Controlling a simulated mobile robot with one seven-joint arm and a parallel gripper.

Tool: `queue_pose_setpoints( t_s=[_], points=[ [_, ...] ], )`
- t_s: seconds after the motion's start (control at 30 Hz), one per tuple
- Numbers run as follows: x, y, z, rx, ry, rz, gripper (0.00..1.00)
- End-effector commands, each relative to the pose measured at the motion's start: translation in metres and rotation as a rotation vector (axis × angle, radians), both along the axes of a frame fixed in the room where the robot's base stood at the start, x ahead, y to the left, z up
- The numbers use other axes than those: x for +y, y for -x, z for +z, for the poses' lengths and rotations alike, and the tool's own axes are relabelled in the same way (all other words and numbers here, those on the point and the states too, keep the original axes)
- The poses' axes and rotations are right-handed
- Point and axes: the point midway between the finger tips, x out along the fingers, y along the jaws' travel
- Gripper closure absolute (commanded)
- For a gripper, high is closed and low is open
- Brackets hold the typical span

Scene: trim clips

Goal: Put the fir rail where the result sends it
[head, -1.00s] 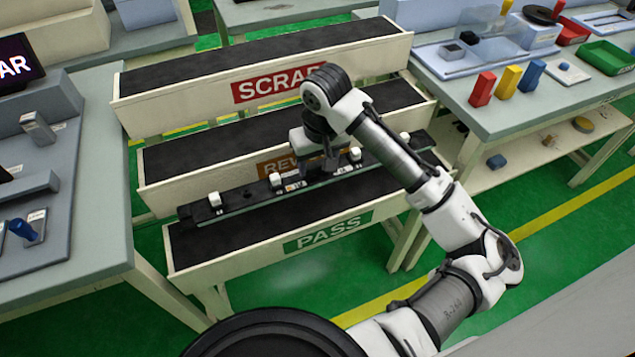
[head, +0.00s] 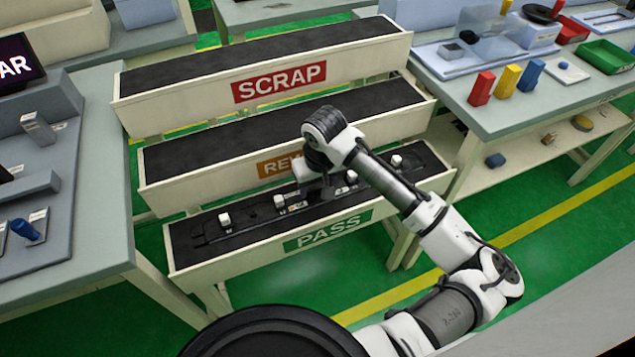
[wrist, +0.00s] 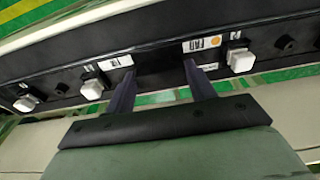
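The fir rail (head: 250,224) is a long, dark bar with several white clips and small labels along it. It lies lengthwise in the black-floored PASS lane (head: 185,255), the front one of three. My gripper (head: 322,196) is over the middle of the rail, pointing down. In the wrist view the two fingers (wrist: 158,72) reach the rail (wrist: 60,85) and straddle a dark middle part, with white clips outside them on both sides. The fingers look closed on that part, though their contact faces are hidden. Whether the rail's full weight rests on the lane floor is not clear.
The REWORK lane (head: 160,190), its sign partly hidden by my arm, and the SCRAP lane (head: 150,110) behind it are empty. A grey bench (head: 105,215) stands left, with a screen (head: 15,65) showing "AR". A bench with coloured blocks (head: 507,80) stands right.

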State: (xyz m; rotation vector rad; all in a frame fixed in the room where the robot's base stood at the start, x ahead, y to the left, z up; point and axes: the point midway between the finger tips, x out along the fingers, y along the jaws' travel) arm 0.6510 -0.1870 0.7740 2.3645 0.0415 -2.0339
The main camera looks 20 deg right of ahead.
Motion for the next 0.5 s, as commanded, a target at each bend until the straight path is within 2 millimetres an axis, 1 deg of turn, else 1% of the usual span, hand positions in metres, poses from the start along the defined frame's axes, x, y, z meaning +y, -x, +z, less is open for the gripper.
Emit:
queue_pose_setpoints(
  t_s=[0.03, 0.13, 0.17, 0.4, 0.5],
  points=[
    [0.0, 0.0, 0.0001, 0.0, 0.0, 0.0, 0.39],
    [-0.0001, -0.0001, 0.0002, 0.0, 0.0, 0.0, 0.26],
    [-0.0001, -0.0001, 0.0002, 0.0, 0.0, 0.0, 0.24],
    [-0.0002, 0.0, 0.0007, 0.0, 0.001, 0.0, 0.24],
    [-0.0005, 0.0, 0.0054, 0.0, 0.002, 0.0, 0.24]
  ],
)
